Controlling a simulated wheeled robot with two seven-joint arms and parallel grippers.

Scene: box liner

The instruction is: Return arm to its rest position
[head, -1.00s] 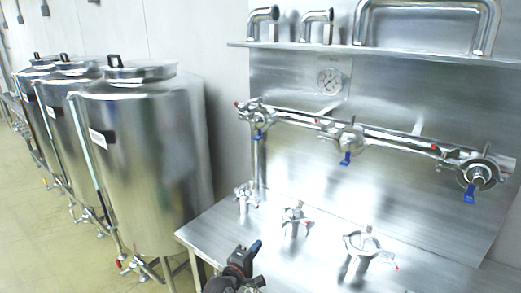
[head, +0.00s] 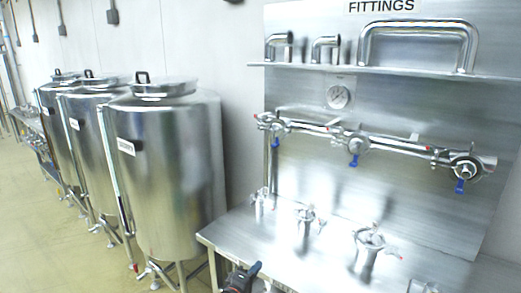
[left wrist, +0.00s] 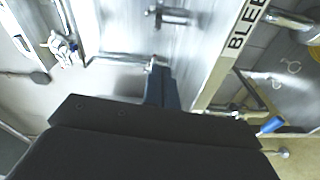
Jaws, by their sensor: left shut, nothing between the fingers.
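My left gripper (head: 243,277) shows at the bottom edge of the head view, in front of the steel bench (head: 290,240). Its dark fingers with a blue tip are shut with nothing between them. In the left wrist view the shut fingers (left wrist: 162,88) point away past a dark housing, toward blurred steel surfaces. The rest of the left arm is below the head view. My right gripper is in neither view.
Steel tanks (head: 165,170) stand at the left. Upright clamped fittings (head: 368,248) stand on the bench. A pipe with blue-handled valves (head: 357,147) runs along the panel behind, below a shelf (head: 370,70) of bent pipes. The floor (head: 40,240) at the left is clear.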

